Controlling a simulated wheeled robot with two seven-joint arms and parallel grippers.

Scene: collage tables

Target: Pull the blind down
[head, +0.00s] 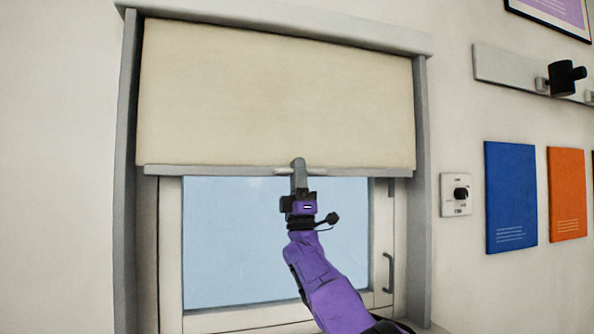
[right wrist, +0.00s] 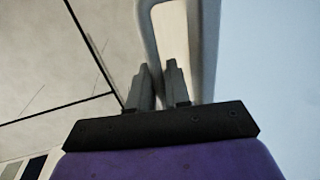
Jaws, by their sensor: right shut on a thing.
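The cream roller blind (head: 275,95) hangs partway down over the window (head: 250,245), with its grey bottom bar (head: 220,171) level across the upper part of the frame. A small pale handle (head: 280,171) sits near the middle of the bar. My right gripper (head: 298,166) is raised to the bar and shut on the handle. In the right wrist view, the two fingers (right wrist: 160,85) reach up to a light curved grip on the bar; the exact contact is hard to make out. My left gripper is not in view.
Grey side rails (head: 125,180) flank the blind. A window handle (head: 389,272) is at the lower right. A wall switch (head: 460,194), a blue panel (head: 511,197), an orange panel (head: 566,194) and a rail with a black knob (head: 563,77) are on the right wall.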

